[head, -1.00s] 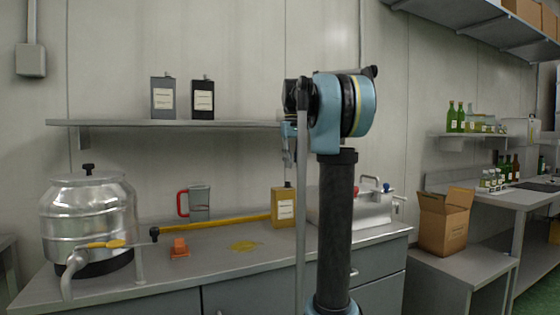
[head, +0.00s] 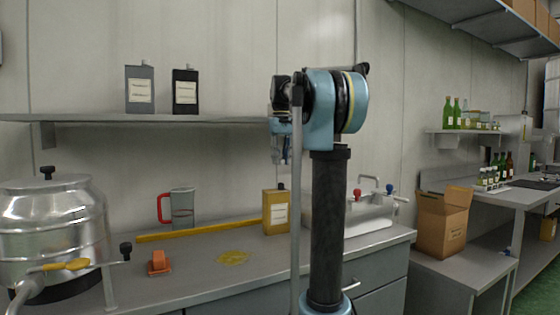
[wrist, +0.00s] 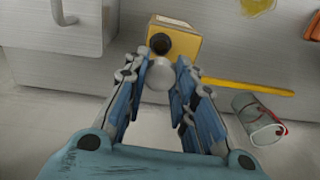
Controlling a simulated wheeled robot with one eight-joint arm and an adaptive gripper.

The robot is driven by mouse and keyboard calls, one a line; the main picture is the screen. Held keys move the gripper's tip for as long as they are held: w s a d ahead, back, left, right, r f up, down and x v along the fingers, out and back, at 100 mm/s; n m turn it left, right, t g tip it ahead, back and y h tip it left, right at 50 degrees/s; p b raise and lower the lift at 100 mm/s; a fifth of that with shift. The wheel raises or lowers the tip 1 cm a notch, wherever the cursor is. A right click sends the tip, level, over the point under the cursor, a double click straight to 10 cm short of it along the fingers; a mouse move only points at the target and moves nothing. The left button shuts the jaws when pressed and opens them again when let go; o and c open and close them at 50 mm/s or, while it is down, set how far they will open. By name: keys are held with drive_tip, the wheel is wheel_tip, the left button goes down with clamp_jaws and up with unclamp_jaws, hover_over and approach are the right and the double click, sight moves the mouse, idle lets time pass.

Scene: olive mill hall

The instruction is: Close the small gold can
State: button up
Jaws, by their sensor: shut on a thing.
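The piece appears apart from the dark part; the height gap is unclear. In the head view my gripper (head: 281,148) is above the can, partly hidden by my arm.
On the counter (head: 200,268) are a steel vessel (head: 55,225), an orange object (head: 159,262), a red-handled jug (head: 182,207), a yellow bar (head: 200,231) and a yellow spill (head: 233,257). A wall shelf (head: 90,118) with two dark cans overhangs it. A white sink unit (head: 370,215) stands right.

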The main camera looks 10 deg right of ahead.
drive_tip(key=shift+f, duration=0.15)
drive_tip(key=shift+s+f, duration=0.1)
drive_tip(key=shift+f, duration=3.05)
drive_tip(key=shift+f, duration=1.1)
idle(1.8)
drive_tip(key=o, duration=1)
drive_tip(key=shift+c, duration=1)
